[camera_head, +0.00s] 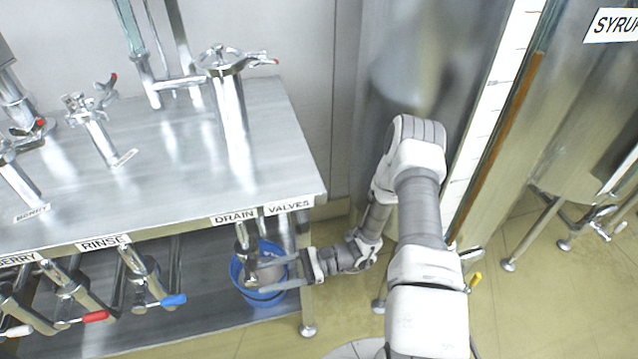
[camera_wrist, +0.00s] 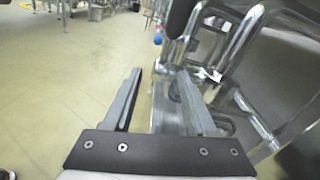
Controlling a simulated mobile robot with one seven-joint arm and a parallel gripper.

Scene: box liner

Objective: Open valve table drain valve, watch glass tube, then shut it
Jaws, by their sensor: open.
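The steel valve table (camera_head: 180,170) carries a DRAIN label on its front edge. A metal valve (camera_head: 243,236) hangs under that label, with its lower part and handle hard to make out. My gripper (camera_head: 268,275) reaches in from the right below the table edge, its fingers open around the area just below the valve. I cannot tell whether they touch it. In the wrist view the two fingers (camera_wrist: 160,75) stand apart, with shiny pipes close to the right finger. Upright tubes (camera_head: 132,35) stand at the back of the table; I cannot tell which is glass.
A blue bucket (camera_head: 236,272) stands on the lower shelf under the drain valve, behind my fingers. Valves with a red handle (camera_head: 95,316) and a blue handle (camera_head: 173,300) hang to the left. A table leg (camera_head: 307,312) is close to my wrist. Open floor (camera_head: 505,320) lies right.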

